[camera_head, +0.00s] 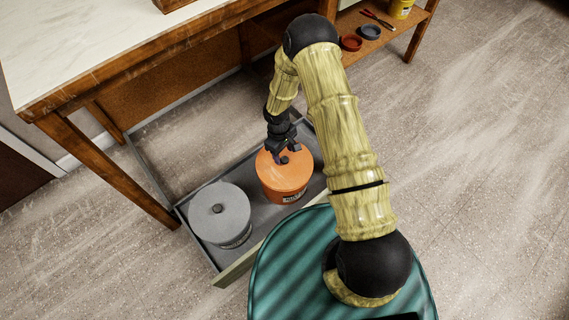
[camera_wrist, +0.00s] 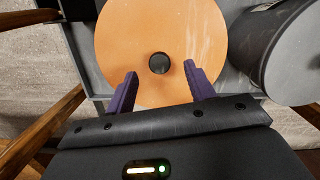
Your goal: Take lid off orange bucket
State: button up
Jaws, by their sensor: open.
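The orange bucket (camera_head: 285,190) stands in a grey drawer tray, with its round orange lid (camera_head: 277,163) on top. In the wrist view the lid (camera_wrist: 135,35) fills the upper middle, with a dark round knob (camera_wrist: 159,63) at its centre. My gripper (camera_head: 287,156) is over the lid in the head view and hides the knob there. In the wrist view its two purple fingers (camera_wrist: 158,80) are open, one to each side below the knob, with nothing between them. I cannot tell whether the fingertips touch the lid.
A grey bucket (camera_head: 235,237) with a knobbed lid stands left of the orange one, in the same tray (camera_head: 172,173). A wooden table (camera_head: 90,55) stands behind. A low shelf (camera_head: 385,35) with small dishes is at upper right. Open floor (camera_head: 490,160) lies to the right.

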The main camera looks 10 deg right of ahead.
aim_at(284, 159)
notch_tip(284, 159, down, 4)
jog(key=shift+d+f+b, duration=0.15)
jog(key=shift+f+b, duration=0.1)
jog(key=shift+b, duration=0.55)
jog(key=shift+r, duration=0.1)
jog(key=c, duration=1.1)
notch_tip(284, 159, up, 10)
jog(key=p, duration=0.3)
jog(key=shift+p, duration=0.35)
